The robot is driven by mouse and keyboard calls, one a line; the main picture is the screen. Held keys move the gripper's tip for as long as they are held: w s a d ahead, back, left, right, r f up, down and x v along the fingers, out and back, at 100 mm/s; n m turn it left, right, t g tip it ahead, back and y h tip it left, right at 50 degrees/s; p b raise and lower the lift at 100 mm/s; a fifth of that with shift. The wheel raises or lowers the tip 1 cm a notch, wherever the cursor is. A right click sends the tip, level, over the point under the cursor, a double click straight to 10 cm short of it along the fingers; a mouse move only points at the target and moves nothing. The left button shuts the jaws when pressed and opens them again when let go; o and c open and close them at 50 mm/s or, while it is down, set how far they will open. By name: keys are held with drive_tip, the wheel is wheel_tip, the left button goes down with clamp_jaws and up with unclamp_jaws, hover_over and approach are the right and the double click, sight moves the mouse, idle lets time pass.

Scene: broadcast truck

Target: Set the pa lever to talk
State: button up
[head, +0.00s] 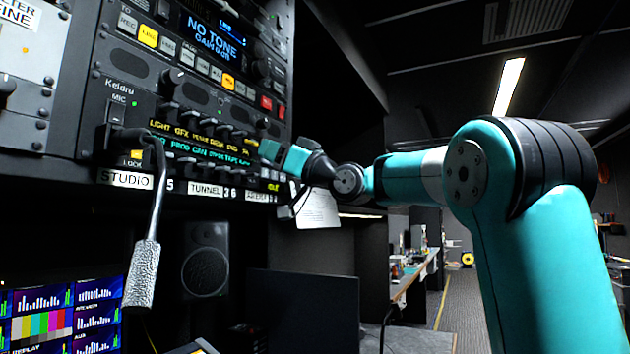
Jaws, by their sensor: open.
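A dark intercom panel (205,128) in the rack carries a row of small black levers (203,122) above yellow and green lettering. The lettering is small and slanted, and I cannot tell which lever is marked pa or how it is set. My gripper (268,152) is at the right end of this panel, with its teal fingers pointing left towards the rack face. It is open, and I see nothing held in it. It hides part of the panel's right end, and I cannot tell whether it touches the panel.
A gooseneck microphone (150,240) hangs in front of the panel's left side. Above the panel is a unit with a lit display (213,35) and buttons. Below are a speaker (205,272), a dark screen (303,308) and a colourful monitor (62,318). An aisle (455,305) lies open at the right.

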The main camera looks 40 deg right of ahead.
drive_tip(key=b+v, duration=0.4)
drive_tip(key=v, duration=0.8)
drive_tip(key=shift+s+d+b, duration=0.2)
drive_tip(key=shift+s+b, duration=0.1)
drive_tip(key=shift+b, duration=0.1)
drive_tip(key=shift+f, duration=0.15)
drive_tip(key=w+a+f+g+p, duration=0.1)
drive_tip(key=a+f+g+p, duration=0.3)
drive_tip(key=a+f+g, duration=1.15)
drive_tip(key=s+a+f+n+g+h+p, duration=0.1)
drive_tip(key=s+a+f, duration=0.4)
drive_tip(key=s+f, duration=0.5)
drive_tip(key=s+a+f+n+g+h+p, duration=0.1)
drive_tip(key=s+a+f+g+h, duration=0.2)
drive_tip(key=s+f, duration=0.7)
drive_tip(key=shift+s+a+f+n+g, duration=0.3)
drive_tip(key=shift+s+a+f+g, duration=0.05)
drive_tip(key=shift+a+f+g, duration=0.7)
drive_tip(key=shift+a+r, duration=0.1)
drive_tip(key=shift+r, duration=0.05)
